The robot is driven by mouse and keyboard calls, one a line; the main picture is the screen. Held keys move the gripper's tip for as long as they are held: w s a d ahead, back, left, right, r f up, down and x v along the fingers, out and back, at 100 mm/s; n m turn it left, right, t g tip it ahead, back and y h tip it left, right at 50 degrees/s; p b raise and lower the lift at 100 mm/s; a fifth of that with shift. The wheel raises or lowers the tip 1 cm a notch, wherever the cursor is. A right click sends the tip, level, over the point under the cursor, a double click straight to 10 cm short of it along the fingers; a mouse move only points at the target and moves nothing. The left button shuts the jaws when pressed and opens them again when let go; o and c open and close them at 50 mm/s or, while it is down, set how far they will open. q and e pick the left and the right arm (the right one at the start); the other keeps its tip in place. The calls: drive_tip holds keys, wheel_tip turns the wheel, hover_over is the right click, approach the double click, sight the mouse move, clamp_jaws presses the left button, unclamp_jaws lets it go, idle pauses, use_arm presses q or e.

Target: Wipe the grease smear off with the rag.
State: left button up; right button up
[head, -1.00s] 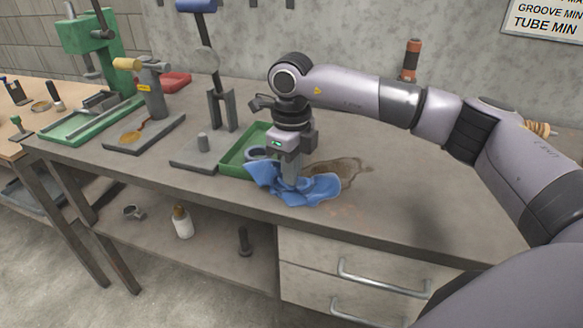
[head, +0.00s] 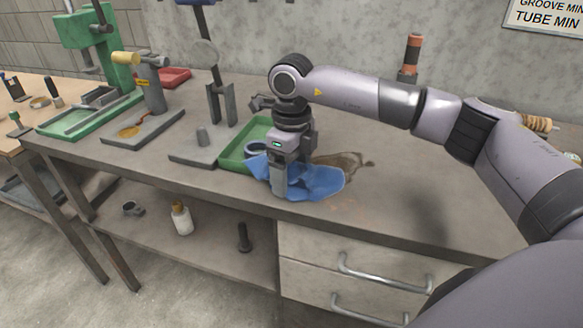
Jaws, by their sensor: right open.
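The crumpled blue rag (head: 322,182) lies on the grey workbench near its front edge. The brown grease smear (head: 352,162) is on the bench top just behind and right of the rag; the rag may hide part of it. My right gripper (head: 279,188) points down at the left part of the rag, with its fingers low in front of the cloth. It is open; whether it touches the rag is hard to tell. My left gripper is not in view.
A stand (head: 219,108), a grey plate with an amber puddle (head: 129,132) and a green press (head: 85,42) are farther left. The bench right of the smear is clear.

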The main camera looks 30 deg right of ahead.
drive_tip(key=shift+f, duration=0.35)
clamp_jaws()
